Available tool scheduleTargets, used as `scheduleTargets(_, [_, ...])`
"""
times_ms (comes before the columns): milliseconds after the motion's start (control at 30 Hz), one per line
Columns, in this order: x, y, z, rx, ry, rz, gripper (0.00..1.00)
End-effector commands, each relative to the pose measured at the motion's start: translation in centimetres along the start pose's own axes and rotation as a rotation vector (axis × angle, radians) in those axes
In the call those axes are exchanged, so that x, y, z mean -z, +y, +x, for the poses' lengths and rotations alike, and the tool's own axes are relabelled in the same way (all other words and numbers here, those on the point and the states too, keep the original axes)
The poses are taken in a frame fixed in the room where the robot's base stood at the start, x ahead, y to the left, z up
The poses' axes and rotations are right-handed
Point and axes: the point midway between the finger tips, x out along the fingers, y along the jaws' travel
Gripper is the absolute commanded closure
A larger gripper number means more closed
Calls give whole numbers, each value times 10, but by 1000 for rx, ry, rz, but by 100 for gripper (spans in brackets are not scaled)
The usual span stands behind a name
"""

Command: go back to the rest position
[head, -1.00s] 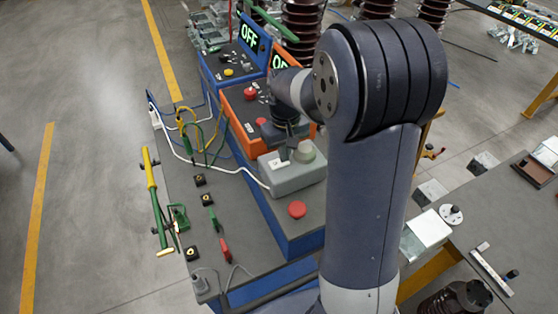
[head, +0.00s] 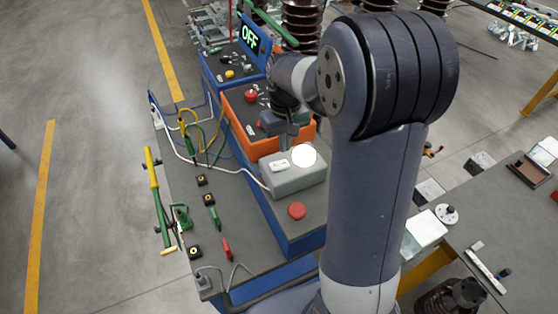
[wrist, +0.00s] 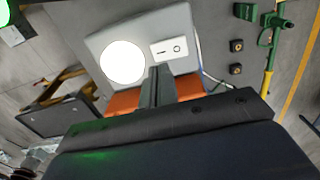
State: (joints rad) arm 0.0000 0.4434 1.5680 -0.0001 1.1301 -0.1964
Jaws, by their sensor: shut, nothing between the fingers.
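My gripper (head: 291,143) is shut and empty. In the head view it hangs just behind the grey box (head: 292,184), over the orange box's side. On the grey box are a round lamp (head: 304,155), lit bright white, and a small white rocker switch (head: 279,165). The wrist view also shows the lit lamp (wrist: 123,62) and the white switch (wrist: 170,48). The shut fingers (wrist: 160,78) end below them in that picture, and I see no contact with the switch.
An orange box (head: 239,105) and a blue box (head: 213,70) with a green OFF display stand behind. A red button (head: 297,211) is in front. Cables (head: 185,125) and green-yellow tools (head: 155,195) lie to the left. Open floor (head: 90,150) lies farther left.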

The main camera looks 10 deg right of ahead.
Motion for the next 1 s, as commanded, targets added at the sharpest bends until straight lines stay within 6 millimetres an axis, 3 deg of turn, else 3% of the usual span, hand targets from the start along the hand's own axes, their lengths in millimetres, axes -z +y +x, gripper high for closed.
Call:
scheduleTargets(200, [0, 0, -13, 0, 1, 0, 100])
scheduleTargets(567, [0, 0, -11, 0, -1, 0, 100])
scheduleTargets(1000, [0, 0, 37, 0, -1, 0, 100])
